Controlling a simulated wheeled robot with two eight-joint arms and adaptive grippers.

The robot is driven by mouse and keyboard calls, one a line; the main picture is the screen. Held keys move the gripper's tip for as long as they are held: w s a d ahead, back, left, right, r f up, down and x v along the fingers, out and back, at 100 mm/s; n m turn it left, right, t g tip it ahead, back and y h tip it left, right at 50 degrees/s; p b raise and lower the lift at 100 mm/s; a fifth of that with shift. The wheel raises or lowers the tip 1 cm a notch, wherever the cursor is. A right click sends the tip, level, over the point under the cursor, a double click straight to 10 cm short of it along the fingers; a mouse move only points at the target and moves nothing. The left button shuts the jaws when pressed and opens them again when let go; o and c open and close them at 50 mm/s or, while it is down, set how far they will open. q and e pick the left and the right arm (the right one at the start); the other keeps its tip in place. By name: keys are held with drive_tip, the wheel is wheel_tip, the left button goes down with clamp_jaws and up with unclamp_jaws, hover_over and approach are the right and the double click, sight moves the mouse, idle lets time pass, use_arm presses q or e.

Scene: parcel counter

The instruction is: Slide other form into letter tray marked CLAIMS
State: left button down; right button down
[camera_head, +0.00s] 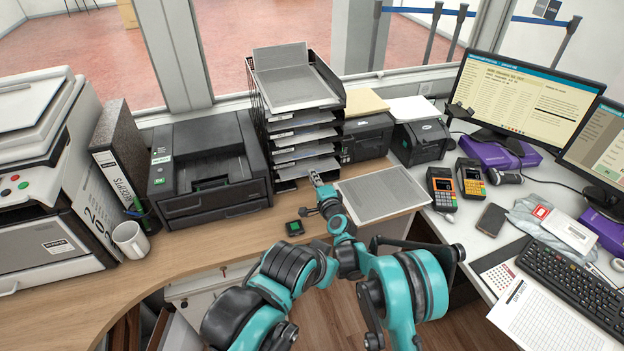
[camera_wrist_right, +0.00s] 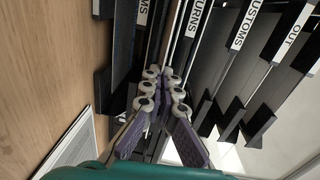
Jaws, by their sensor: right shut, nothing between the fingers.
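The letter tray stack (camera_head: 262,125) stands at the back middle of the desk, with several black tiers and white label strips. In the right wrist view, labels on the tiers (camera_wrist_right: 243,24) read CUSTOMS, OUT and partly RETURNS; I cannot read a CLAIMS label. A printed form (camera_head: 385,193) lies flat on the desk, right of the stack; a sheet edge, likely this form, shows in the wrist view (camera_wrist_right: 72,152). Other sheets (camera_head: 290,88) lie on the top tier. My right gripper (camera_head: 316,180) is shut and empty at the stack's lower front.
A black printer (camera_head: 208,170) stands left of the stack, and label printers (camera_head: 366,138) stand right of it. Card terminals (camera_head: 442,188) are further right.

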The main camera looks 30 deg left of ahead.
drive_tip(key=shift+w+a, duration=0.15)
drive_tip(key=c, duration=1.6)
unclamp_jaws()
drive_tip(key=shift+c, duration=0.2)
drive_tip(key=shift+o, duration=0.5)
drive_tip(key=shift+f, duration=0.1)
drive_tip(key=shift+f+b, duration=0.9)
drive_tip(key=shift+f, duration=0.1)
drive_tip(key=shift+f+v, duration=0.15)
drive_tip(key=shift+v, duration=1)
drive_tip(key=shift+f+v, duration=0.1)
drive_tip(key=shift+v, duration=1.05)
